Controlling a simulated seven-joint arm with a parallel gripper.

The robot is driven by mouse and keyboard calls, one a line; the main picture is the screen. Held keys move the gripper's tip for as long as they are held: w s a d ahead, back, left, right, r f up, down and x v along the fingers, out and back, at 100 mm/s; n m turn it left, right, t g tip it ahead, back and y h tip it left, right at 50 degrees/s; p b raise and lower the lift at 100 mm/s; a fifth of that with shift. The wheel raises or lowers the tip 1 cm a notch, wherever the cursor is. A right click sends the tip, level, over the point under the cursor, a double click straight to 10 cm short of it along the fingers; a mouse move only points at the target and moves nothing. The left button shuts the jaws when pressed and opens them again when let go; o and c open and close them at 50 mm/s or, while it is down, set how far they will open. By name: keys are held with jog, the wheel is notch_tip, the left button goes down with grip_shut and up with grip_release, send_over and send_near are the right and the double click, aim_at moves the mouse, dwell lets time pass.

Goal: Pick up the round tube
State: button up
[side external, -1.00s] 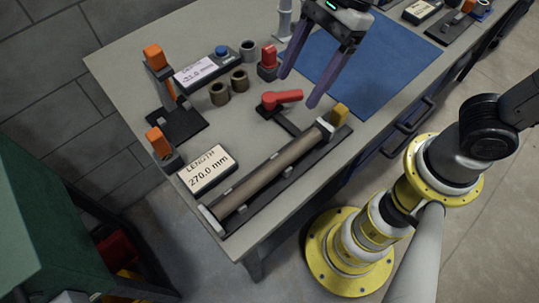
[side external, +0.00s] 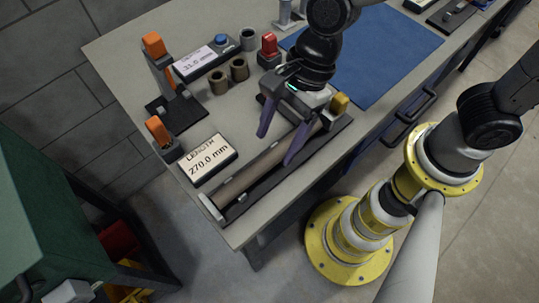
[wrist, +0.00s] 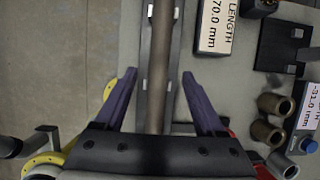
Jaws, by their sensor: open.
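The round tube (side external: 247,172) is a long brown-grey cylinder lying in a dark fixture along the table's front edge. In the wrist view the tube (wrist: 160,60) runs up the middle of the picture. My gripper (side external: 275,147) is open, with its two purple fingers pointing down over the tube's right half. In the wrist view the gripper (wrist: 160,85) has one finger on each side of the tube, with gaps on both sides. I cannot tell how high the fingertips are above the fixture. My gripper hides part of the tube's right end.
A length display (side external: 208,160) reading 270.0 mm stands behind the tube. Orange-handled clamps (side external: 158,131), a second display (side external: 207,61) with a blue button, short brown rings (side external: 219,82) and a red part (side external: 269,46) stand farther back. A yellow block (side external: 340,103) is at the fixture's right end.

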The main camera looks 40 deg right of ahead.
aim_at(272, 154)
jog(key=shift+x, duration=1.9)
grip_shut()
